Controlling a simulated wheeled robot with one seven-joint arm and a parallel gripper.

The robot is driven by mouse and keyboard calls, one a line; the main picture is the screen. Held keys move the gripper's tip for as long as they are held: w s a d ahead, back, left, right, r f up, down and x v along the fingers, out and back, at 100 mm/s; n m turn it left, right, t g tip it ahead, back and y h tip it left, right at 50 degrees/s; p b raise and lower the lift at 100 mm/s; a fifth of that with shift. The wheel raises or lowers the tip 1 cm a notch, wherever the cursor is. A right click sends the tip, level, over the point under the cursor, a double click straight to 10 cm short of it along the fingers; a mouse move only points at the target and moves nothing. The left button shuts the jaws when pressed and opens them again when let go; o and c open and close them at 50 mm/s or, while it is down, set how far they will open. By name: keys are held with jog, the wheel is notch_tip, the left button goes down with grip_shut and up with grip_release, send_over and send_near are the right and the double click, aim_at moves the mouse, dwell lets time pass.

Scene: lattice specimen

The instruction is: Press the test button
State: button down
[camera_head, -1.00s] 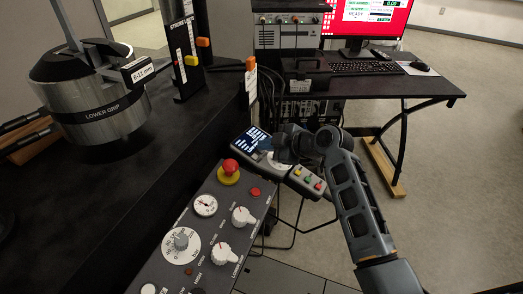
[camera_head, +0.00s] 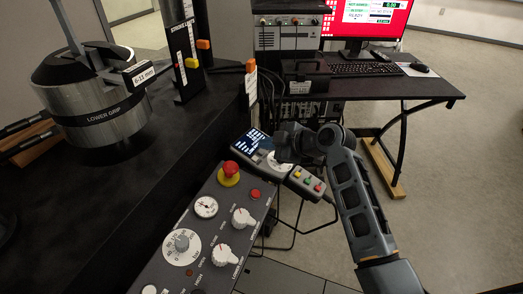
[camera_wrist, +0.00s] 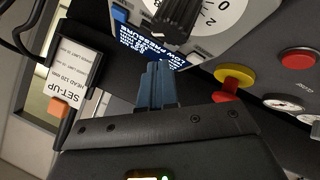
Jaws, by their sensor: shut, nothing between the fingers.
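My gripper (camera_wrist: 157,85) is shut and empty, its blue-grey fingers together in the wrist view. The fingertips point at the lower edge of a small control unit with a lit blue text screen (camera_wrist: 140,45), a black knob (camera_wrist: 175,15) on a numbered dial and a blue button (camera_wrist: 120,14). I cannot tell whether they touch it. In the head view this unit's screen (camera_head: 250,141) sits beyond the console, and my wrist hides part of it. A button box (camera_head: 305,180) with green, yellow and red buttons is beside it. No label reading "test" is legible.
A grey console (camera_head: 205,235) carries a red mushroom button on a yellow base (camera_head: 230,173), a flat red button (camera_head: 255,195), gauges and knobs. The lower grip (camera_head: 100,115) stands at left. A desk with keyboard (camera_head: 366,69) and red-screened monitor (camera_head: 365,18) is behind.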

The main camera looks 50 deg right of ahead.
aim_at(272, 160)
jog(key=shift+r, duration=0.1)
jog(key=r+p, duration=0.1)
jog(key=s+r+p, duration=0.1)
jog(key=r, duration=0.1)
jog(key=r+p, duration=0.1)
jog(key=shift+s+d+r, duration=0.15)
jog(key=shift+d+r, duration=0.1)
jog(key=shift+r, duration=0.1)
dwell(2.1)
